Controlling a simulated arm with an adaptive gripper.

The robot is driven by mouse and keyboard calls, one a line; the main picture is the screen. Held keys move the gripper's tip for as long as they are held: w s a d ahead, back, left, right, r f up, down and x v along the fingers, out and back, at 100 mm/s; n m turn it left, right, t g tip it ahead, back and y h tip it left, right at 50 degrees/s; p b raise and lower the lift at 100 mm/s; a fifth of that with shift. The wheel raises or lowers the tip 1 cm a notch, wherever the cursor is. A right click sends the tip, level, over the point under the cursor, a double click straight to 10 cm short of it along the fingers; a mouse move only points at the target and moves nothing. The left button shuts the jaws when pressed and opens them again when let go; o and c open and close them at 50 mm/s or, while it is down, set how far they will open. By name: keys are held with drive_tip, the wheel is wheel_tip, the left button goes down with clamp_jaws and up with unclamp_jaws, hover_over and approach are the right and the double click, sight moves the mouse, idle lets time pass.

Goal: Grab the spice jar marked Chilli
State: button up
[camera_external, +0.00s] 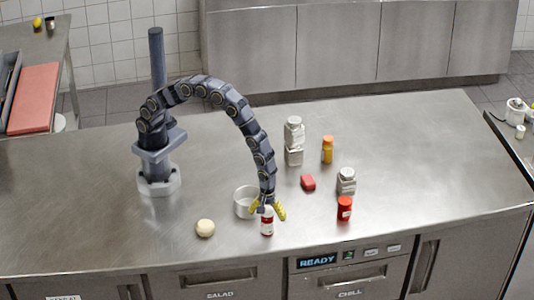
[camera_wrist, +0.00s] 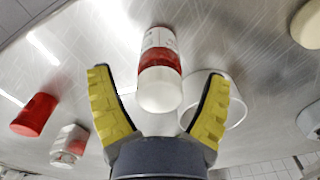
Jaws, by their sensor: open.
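A small jar with a white cap, a red band and a pale label (camera_external: 267,224) stands near the counter's front edge. In the wrist view the jar (camera_wrist: 160,72) lies between the two yellow fingers of my gripper (camera_wrist: 159,75), with room on both sides. My gripper (camera_external: 268,212) is open and points down over this jar. A red jar (camera_external: 345,209) stands to the right and shows at the left of the wrist view (camera_wrist: 35,115). An orange jar (camera_external: 327,150) stands farther back. The labels are too small to read, so I cannot tell which says Chilli.
A pale bowl (camera_external: 241,203) stands just left of and behind the jar under my gripper. A pale round thing (camera_external: 205,228) lies farther left.

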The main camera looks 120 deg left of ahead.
drive_tip(key=shift+f, duration=0.9)
drive_tip(key=c, duration=1.2)
drive_tip(key=shift+r, duration=0.2)
